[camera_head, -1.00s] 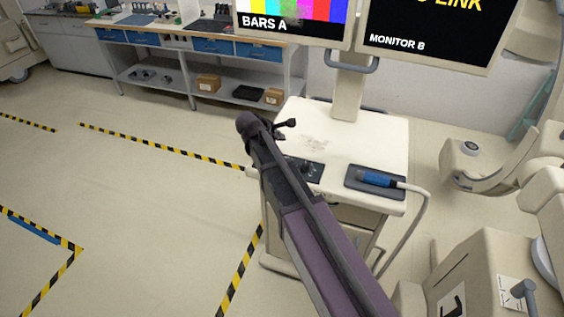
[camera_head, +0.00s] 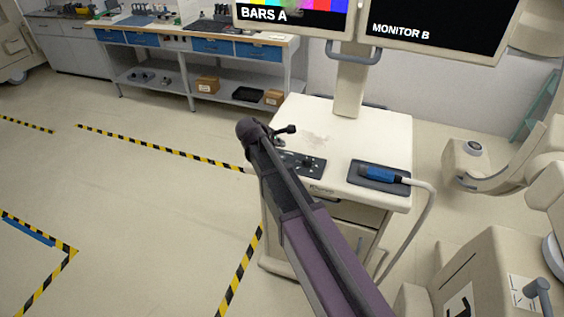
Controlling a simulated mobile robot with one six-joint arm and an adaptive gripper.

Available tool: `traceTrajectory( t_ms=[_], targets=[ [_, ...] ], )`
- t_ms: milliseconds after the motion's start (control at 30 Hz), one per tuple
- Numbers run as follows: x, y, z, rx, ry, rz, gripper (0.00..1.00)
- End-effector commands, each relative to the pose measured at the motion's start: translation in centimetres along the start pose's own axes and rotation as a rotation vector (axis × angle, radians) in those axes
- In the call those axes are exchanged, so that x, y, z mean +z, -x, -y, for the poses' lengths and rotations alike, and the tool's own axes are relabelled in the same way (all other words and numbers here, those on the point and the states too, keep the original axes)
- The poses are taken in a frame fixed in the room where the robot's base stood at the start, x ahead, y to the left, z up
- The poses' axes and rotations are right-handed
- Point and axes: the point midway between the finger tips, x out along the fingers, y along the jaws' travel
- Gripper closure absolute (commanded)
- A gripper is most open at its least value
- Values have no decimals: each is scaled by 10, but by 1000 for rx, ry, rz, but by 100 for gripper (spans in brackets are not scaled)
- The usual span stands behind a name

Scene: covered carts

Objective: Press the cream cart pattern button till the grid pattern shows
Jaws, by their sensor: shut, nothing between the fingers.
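The cream cart (camera_head: 345,133) stands at the centre right. A dark control panel (camera_head: 313,172) with small controls lies on its top near the left edge, partly behind my arm. I cannot tell which control is the pattern button. The left monitor (camera_head: 290,15), labelled BARS A, shows the lower part of coloured bars; its top is cut off. The right monitor (camera_head: 430,25), labelled MONITOR B, looks black in the visible part. The small dark end of my arm, my gripper (camera_head: 290,129), shows beyond the arm, above the cart top near the panel. It is shut and empty; its fingertips are unclear.
A dark tray with a blue-handled device (camera_head: 382,176) and pale cable sits on the cart's right side. A workbench (camera_head: 190,38) stands behind on the left. Other cream equipment (camera_head: 470,260) crowds the right. Striped tape marks the open floor at left.

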Motion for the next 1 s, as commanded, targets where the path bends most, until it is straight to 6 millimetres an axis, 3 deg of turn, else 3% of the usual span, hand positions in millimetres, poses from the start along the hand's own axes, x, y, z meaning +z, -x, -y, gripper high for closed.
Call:
traceTrajectory(
  t_ms=[400,1000],
  targets=[
    [-15,-21,15,0,0,0,100],
    [-16,-22,16,0,0,0,100]
  ],
)
